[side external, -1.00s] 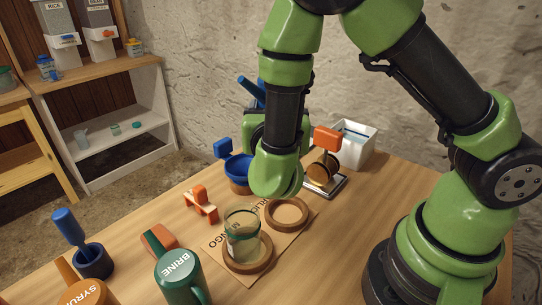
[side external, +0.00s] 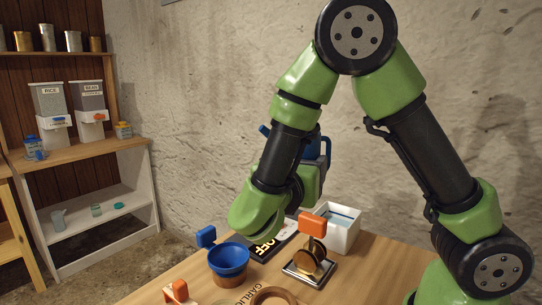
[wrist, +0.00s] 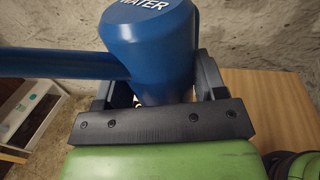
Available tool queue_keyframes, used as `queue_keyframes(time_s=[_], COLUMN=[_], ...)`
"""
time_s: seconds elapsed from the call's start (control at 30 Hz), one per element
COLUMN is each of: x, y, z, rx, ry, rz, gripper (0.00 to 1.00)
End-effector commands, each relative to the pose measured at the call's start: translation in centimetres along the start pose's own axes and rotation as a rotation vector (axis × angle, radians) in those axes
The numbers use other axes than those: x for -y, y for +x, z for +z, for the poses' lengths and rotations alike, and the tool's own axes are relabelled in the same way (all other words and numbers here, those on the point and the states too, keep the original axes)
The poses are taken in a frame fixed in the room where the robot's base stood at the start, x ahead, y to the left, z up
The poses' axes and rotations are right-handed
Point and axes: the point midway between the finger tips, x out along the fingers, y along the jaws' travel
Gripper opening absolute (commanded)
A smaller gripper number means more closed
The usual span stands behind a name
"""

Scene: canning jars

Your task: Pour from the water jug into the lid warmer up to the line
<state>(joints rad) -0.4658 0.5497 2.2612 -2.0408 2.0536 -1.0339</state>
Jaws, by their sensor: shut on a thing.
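My gripper (wrist: 155,82) is shut on the jug, with a dark finger on each side. In the side view, part of the blue jug (side external: 325,147) shows behind my arm, above and slightly left of a white open box (side external: 347,235). This box seems to be the lid warmer; a blue line shows on its inner wall.
A small stand with an orange handle and brass disc (side external: 309,262) is in front of the white box. A blue funnel-like bowl (side external: 228,260) stands nearer left. Shelves (side external: 85,150) stand at far left.

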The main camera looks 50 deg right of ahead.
Motion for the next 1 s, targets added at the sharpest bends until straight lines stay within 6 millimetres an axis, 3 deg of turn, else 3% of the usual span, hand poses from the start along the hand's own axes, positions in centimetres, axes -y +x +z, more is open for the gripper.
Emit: queue_keyframes(time_s=[0.13, 0.27, 0.4, 0.5, 0.63, 0.73, 0.87, 1.0], x=[3.8, 7.3, 10.5, 11.4, 10.5, 8.6, 5.5, 1.9], y=[0.8, 0.2, -2.4, -5.1, -8.8, -10.7, -12.0, -12.0], z=[-2.2, -4.3, -6.3, -7.4, -8.0, -8.0, -7.5, -6.6], rx=[0.004, 0.003, -0.005, -0.017, -0.043, -0.068, -0.102, -0.143], ry=[-0.02, -0.038, -0.064, -0.085, -0.116, -0.137, -0.16, -0.178], rz=[-0.292, -0.611, -1.032, -1.367, -1.818, -2.133, -2.49, -2.831], gripper=[0.31, 0.31, 0.31, 0.31, 0.31, 0.31, 0.31, 0.31])
